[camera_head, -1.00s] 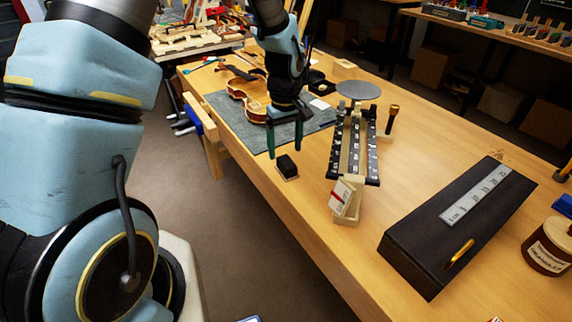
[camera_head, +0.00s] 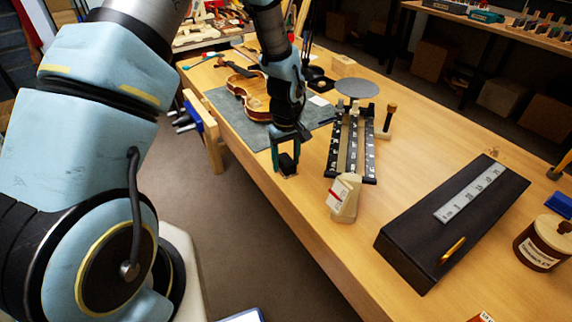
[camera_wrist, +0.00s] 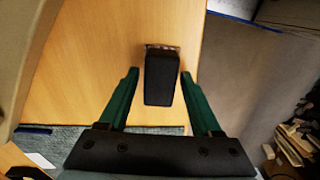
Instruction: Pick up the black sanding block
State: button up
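The black sanding block (camera_head: 286,163) lies on the wooden bench near its front edge, just off the grey mat. In the wrist view the black sanding block (camera_wrist: 161,77) sits between and slightly beyond the fingertips, its long side running along the finger direction. My gripper (camera_head: 287,160) is open and low over the block, its green fingers on either side of it. I cannot tell whether that finger touches.
A violin (camera_head: 252,95) lies on the grey mat (camera_head: 228,101) behind the gripper. A rack of black labelled pieces (camera_head: 354,150) stands right of the block, with a pale wooden block (camera_head: 343,198) before it. A dark box (camera_head: 450,225) is farther right. The bench edge is close.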

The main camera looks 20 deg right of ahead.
aim_at(286, 159)
grip_shut()
dwell(0.3)
notch_tip(286, 159, up, 10)
jog(key=b, duration=0.2)
jog(key=shift+b, duration=0.4)
